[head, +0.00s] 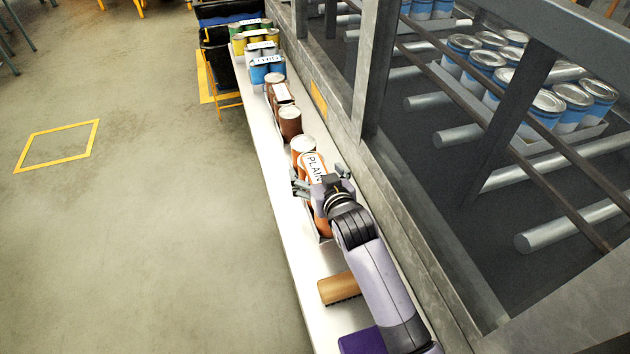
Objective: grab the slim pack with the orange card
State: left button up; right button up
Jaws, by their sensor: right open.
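The slim pack with the orange card (309,160) stands on the white ledge, a row of cans with a white label reading "PLAIN" on top. My right gripper (312,187) is over the pack, with its open fingers at the near part of the label. The gripper and wrist hide much of the pack's near end. I cannot tell whether the fingers touch it. My left gripper is out of view.
Behind it on the ledge (267,136) stand a brown pack (281,93), a blue pack (266,68), and yellow and green packs. A wooden brush (339,288) and a purple object (362,341) lie nearer. A metal frame (372,70) with rollers and blue cans borders the right. Open floor lies left.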

jog(key=shift+w+f, duration=0.1)
jog(key=shift+w, duration=0.1)
jog(key=shift+c, duration=0.2)
jog(key=shift+s+f, duration=0.1)
grip_shut()
jog(key=shift+r, duration=0.35)
dwell(0.6)
